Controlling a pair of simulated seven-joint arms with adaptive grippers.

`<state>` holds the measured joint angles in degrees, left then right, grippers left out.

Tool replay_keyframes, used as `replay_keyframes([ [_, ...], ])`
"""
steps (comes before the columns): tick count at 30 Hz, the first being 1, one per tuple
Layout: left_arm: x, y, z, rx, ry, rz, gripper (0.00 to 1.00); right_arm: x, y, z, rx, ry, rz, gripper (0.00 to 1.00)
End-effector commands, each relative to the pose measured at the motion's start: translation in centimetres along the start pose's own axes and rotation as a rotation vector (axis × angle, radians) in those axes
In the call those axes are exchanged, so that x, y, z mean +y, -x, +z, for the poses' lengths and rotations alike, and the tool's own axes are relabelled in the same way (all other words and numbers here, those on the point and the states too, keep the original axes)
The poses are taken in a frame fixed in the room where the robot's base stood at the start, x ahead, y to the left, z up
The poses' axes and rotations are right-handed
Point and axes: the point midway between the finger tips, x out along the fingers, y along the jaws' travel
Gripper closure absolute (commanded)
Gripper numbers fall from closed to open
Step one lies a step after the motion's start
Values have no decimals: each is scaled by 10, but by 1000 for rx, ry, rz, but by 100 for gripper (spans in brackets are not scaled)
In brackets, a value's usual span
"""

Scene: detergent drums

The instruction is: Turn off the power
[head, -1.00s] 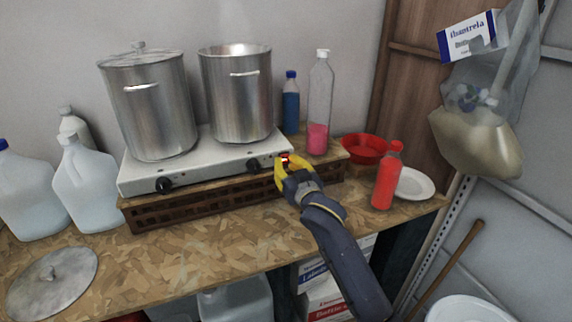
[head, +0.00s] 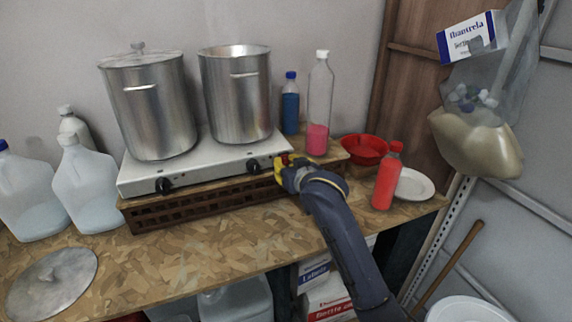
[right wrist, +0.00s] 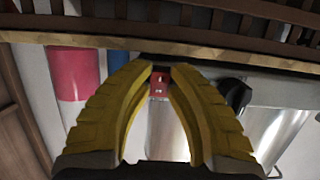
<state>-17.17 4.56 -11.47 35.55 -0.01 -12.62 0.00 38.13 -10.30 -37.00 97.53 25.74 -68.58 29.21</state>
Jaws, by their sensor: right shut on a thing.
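A white double hot plate (head: 205,163) stands on a dark slatted crate (head: 190,208) on the workbench. Its front has two black knobs, the left knob (head: 164,186) and the right knob (head: 253,166). A small red switch (right wrist: 160,84) shows between my fingertips in the right wrist view, beside the black right knob (right wrist: 236,92). My right gripper (head: 283,166), with yellow fingers, is at the front right corner of the hot plate. In the right wrist view its fingertips (right wrist: 161,70) close together at the red switch. My left gripper is not in view.
A lidded pot (head: 150,105) and an open pot (head: 236,95) stand on the hot plate. A red bottle (head: 387,178), a red bowl (head: 364,149) and a white plate (head: 414,185) are to the right. The bench front is mostly clear, with a loose lid (head: 52,284) at left.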

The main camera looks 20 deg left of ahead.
Motion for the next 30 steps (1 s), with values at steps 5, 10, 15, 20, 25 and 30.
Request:
replay_keyframes([
  [5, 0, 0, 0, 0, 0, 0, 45, 0, 0, 0, 1, 0, 1, 78],
  [10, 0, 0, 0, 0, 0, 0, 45, 0, 0, 0, 1, 0, 0, 58],
  [15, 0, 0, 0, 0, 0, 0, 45, 0, 0, 0, 1, 0, 0, 56],
  [20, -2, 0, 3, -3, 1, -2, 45, 0, 2, 0, 2, 0, 0, 56],
  [25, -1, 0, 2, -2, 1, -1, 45, 0, 16, 0, 3, -1, 0, 56],
  [30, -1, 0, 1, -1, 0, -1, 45, 0, 42, 0, 4, -1, -1, 56],
])
